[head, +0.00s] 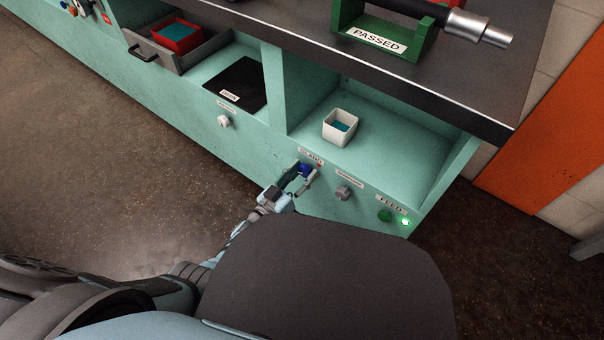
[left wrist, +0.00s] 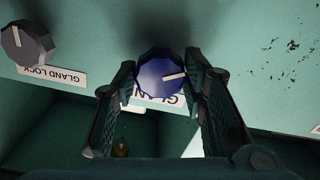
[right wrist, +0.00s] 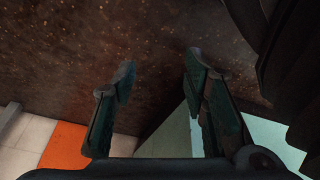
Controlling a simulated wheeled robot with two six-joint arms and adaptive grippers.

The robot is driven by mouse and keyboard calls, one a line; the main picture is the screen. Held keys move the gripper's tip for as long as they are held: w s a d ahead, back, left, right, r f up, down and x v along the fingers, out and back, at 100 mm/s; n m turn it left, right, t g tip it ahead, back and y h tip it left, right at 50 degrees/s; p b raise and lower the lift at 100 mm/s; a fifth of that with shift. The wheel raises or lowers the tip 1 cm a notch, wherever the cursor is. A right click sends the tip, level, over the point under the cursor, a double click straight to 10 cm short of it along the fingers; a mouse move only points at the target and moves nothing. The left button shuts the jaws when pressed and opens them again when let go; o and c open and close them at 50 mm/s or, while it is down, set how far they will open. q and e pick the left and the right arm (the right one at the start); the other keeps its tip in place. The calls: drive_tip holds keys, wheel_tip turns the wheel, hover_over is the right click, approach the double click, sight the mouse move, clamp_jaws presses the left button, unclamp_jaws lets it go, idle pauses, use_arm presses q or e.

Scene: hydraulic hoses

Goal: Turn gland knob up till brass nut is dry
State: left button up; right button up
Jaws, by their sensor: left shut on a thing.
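The blue gland knob (head: 304,169) sits on the green cabinet front under a label reading GLAND. In the left wrist view the knob (left wrist: 160,75) is faceted, with a pale pointer line toward the right. My left gripper (head: 304,175) is shut on this knob, one finger on each side. My right gripper (right wrist: 157,80) shows only in its wrist view, with its fingers apart and nothing between them. A small, dim brass-coloured thing (left wrist: 121,148) shows in the dark opening in the left wrist view; I cannot tell whether it is the brass nut or whether it is wet.
The grey gland lock knob (head: 343,192) is right of the blue knob, then a green FEED button (head: 385,215) and a lit green lamp (head: 405,222). A white cup (head: 340,127) stands on the shelf above. A green PASSED stand (head: 378,40) is on the bench top.

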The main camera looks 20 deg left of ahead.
use_arm(q)
drive_tip(key=shift+m, duration=0.4)
drive_tip(key=m+b, duration=0.1)
drive_tip(key=m, duration=0.3)
drive_tip(key=shift+m, duration=2)
use_arm(e)
drive_tip(key=r, duration=0.2)
drive_tip(key=shift+w+a+r, duration=0.1)
drive_tip(key=shift+w+r, duration=0.25)
drive_tip(key=shift+r, duration=0.15)
drive_tip(key=shift+w, duration=0.1)
use_arm(q)
drive_tip(key=o, duration=1.2)
drive_tip(key=shift+d, duration=0.1)
drive_tip(key=shift+c, duration=0.2)
use_arm(e)
drive_tip(key=shift+a, duration=0.25)
